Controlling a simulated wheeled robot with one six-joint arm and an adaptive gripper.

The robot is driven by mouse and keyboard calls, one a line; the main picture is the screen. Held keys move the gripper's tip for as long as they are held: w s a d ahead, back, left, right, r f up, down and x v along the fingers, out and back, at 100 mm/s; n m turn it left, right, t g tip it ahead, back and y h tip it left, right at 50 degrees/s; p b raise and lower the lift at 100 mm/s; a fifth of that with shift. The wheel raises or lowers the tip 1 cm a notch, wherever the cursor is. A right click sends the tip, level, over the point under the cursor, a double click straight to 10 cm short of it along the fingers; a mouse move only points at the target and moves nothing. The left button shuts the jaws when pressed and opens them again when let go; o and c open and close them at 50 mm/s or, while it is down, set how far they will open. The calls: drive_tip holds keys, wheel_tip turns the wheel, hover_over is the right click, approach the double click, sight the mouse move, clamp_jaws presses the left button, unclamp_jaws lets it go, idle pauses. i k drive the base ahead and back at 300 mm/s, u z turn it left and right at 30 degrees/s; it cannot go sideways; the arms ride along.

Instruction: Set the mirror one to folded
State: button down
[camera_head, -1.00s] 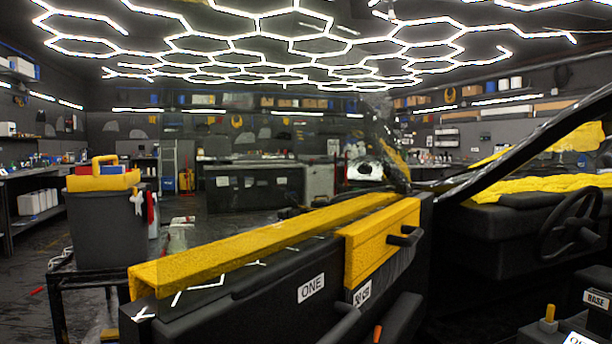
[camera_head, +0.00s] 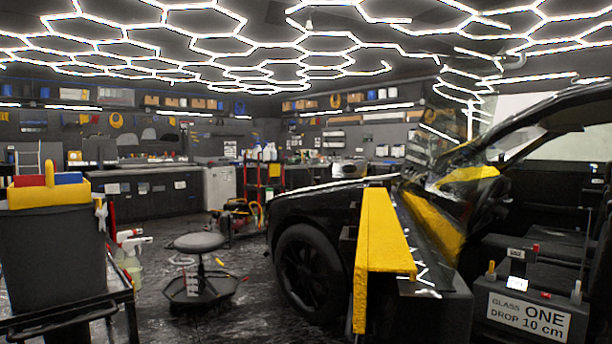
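A black car (camera_head: 300,207) with an open door stands at the right, its front wheel (camera_head: 305,270) toward me. I cannot clearly single out mirror one or tell its setting. Yellow cover strips (camera_head: 375,245) lie along the door's top edge. A dark control box (camera_head: 480,315) at the lower right bears a label (camera_head: 530,318) reading "GLASS ONE DROP 10 cm". Small knobs and a red button (camera_head: 546,295) sit on top of it. My gripper is not in view.
A dark bin with a yellow tool caddy (camera_head: 48,193) stands on a cart (camera_head: 70,318) at the left. A round stool (camera_head: 199,243) stands mid-floor. Benches (camera_head: 150,190) line the back.

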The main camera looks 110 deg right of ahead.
sight(347, 167)
drive_tip(key=z, duration=3.85)
drive_tip(key=i, duration=2.75)
drive_tip(key=u, duration=0.4)
